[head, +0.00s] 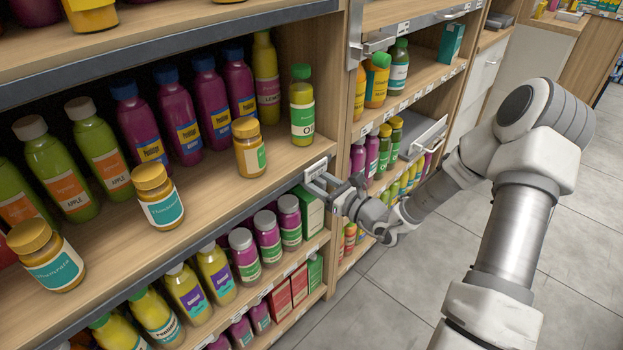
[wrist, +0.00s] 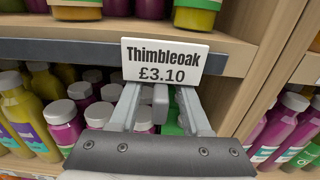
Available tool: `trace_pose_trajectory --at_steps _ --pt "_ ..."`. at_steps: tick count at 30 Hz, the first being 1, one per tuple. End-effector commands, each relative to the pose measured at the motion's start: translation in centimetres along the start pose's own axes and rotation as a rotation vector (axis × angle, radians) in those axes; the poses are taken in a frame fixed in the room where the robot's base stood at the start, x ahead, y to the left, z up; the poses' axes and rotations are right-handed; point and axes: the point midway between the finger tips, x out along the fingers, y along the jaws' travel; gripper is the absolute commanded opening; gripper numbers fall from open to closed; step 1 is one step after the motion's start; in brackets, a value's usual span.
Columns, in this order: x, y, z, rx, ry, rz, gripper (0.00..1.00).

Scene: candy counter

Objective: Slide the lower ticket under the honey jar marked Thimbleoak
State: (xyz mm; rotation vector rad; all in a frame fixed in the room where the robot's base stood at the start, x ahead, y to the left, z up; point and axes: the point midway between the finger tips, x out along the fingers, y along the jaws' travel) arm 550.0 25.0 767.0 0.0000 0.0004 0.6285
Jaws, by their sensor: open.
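A white ticket reading "Thimbleoak £3.10" (wrist: 165,62) is at the dark front edge of the shelf; in the head view it shows small at the shelf's right end (head: 315,168). My gripper (wrist: 160,98) is open, its fingers on either side below the ticket's lower part; I cannot tell if they touch it. Three gold-lidded honey jars stand on that shelf: a right one (head: 248,148) left of the ticket, a middle one (head: 160,197) and a left one (head: 47,256). The middle and left jars have teal labels; their names are too small to read surely.
Purple bottles (head: 184,120) and green apple bottles (head: 100,150) stand behind the jars. A green-capped bottle (head: 302,105) stands near the shelf's right end. The shelf front between the jars is clear.

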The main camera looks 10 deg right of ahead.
Motion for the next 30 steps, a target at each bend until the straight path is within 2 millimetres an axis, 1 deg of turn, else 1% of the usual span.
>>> trace_pose_trajectory --at_steps 4,5,6,8,12,30 --pt "-0.02 -0.01 0.01 0.000 0.000 0.000 0.47" --pt "-0.02 -0.01 0.01 0.000 0.000 0.000 0.44" --pt "-0.03 -0.01 0.01 0.000 0.000 0.000 0.37" --pt "-0.04 -0.01 0.01 0.000 0.000 0.000 0.26" --pt "-0.05 -0.01 0.00 0.000 0.000 0.000 0.01" --pt "-0.08 -0.02 -0.02 0.000 0.000 0.000 0.00"
